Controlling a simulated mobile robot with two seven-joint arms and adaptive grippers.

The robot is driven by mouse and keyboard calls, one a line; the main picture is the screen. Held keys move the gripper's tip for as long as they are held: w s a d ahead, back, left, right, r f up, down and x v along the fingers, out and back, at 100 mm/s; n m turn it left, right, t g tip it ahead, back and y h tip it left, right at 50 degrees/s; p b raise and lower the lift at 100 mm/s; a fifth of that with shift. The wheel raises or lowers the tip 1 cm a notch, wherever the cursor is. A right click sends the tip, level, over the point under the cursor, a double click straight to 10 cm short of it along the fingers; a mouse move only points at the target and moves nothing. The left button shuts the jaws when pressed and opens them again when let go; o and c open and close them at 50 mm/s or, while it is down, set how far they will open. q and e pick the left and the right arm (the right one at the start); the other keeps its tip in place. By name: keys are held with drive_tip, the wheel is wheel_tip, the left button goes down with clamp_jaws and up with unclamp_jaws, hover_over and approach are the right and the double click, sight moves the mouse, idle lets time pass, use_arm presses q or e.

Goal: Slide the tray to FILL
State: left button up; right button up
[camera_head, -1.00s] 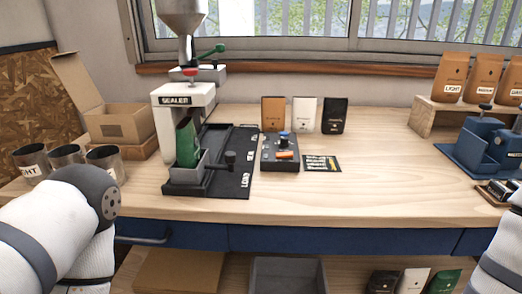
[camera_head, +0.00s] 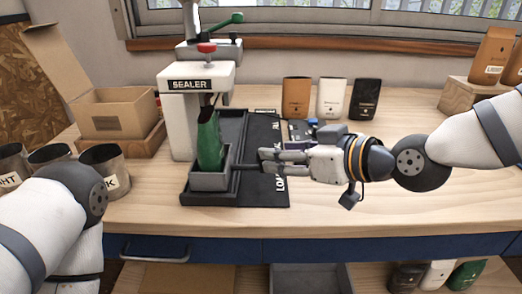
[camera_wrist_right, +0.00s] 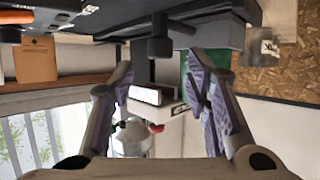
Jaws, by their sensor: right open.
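The grey tray (camera_head: 210,181) holds an upright green bag (camera_head: 209,140) and sits at the front of the black track (camera_head: 240,191), in front of the sealer (camera_head: 188,95). My right gripper (camera_head: 266,160) is at the tray's right side, over the mat beside the LOAD marking, and partly hides the tray's handle. In the right wrist view, its fingers (camera_wrist_right: 160,85) are open, with the black handle knob (camera_wrist_right: 160,45) between or just beyond them; contact is unclear. The tray's side (camera_wrist_right: 216,38) also shows there. I cannot read a FILL label. My left gripper is out of view.
A control box (camera_head: 298,130) stands behind my right gripper. Three bags stand farther back, including an orange one (camera_head: 296,97). Metal cups (camera_head: 104,172) and an open carton (camera_head: 110,113) are at the left. The front strip of bench is clear.

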drive_tip(key=x, duration=0.5)
drive_tip(key=shift+w+a+f+b, duration=0.1)
drive_tip(key=shift+f+b, duration=0.15)
drive_tip(key=shift+b, duration=0.05)
drive_tip(key=shift+w+a, duration=0.25)
clamp_jaws()
